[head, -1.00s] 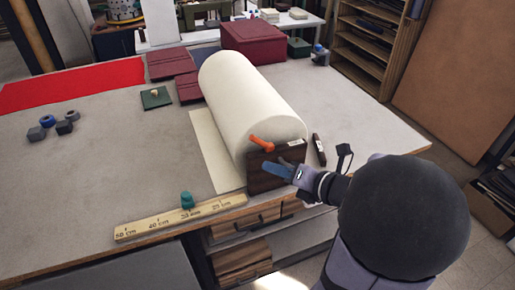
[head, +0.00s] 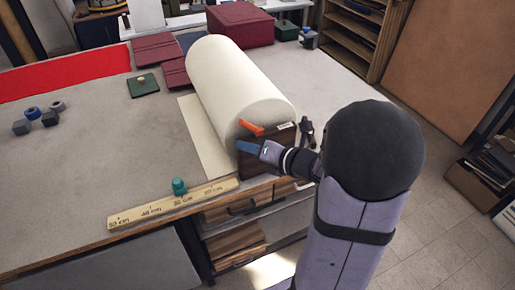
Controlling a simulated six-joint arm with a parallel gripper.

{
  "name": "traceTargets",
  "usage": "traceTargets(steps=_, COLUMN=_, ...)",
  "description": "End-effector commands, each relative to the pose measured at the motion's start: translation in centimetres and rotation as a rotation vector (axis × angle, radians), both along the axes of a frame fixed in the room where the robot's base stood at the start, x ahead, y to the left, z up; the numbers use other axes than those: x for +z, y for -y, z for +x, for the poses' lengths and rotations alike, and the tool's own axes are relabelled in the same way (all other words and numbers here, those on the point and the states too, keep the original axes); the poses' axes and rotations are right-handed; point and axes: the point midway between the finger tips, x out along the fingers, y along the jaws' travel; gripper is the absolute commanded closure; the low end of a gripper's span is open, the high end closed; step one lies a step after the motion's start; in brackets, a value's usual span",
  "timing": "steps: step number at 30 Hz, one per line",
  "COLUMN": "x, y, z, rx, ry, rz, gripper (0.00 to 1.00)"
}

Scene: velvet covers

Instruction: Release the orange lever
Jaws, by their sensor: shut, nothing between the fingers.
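The orange lever (head: 251,128) sticks out at the upper left of a dark wooden block (head: 276,138). The block stands at the front end of a large cream roll (head: 235,85). My gripper (head: 246,149), with blue fingers, is shut and empty. In the picture its fingertips are just below the lever, in front of the block's left part. I cannot tell whether they touch the lever or the block. My gripper and wrist hide much of the block's lower face.
A wooden ruler (head: 160,207) with a green knob (head: 179,187) lies along the front table edge. Red cloth (head: 60,72), dark red covers (head: 157,47) and several small nuts (head: 36,118) lie to the left and back. The table's left middle is clear.

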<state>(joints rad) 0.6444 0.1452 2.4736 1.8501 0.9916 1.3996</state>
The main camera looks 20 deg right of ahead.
Motion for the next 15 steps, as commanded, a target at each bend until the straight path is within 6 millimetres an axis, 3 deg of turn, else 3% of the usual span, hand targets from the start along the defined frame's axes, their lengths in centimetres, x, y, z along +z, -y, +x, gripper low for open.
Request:
traceTargets(steps=6, x=-1.1, y=-1.4, z=3.1, rx=0.003, ry=-0.003, rz=0.001, gripper=1.00)
traceTargets(steps=9, x=0.3, y=0.0, z=3.2, rx=-0.003, ry=0.000, rz=-0.002, gripper=1.00)
traceTargets(steps=15, x=1.3, y=1.1, z=3.5, rx=-0.001, ry=0.000, rz=-0.001, gripper=1.00)
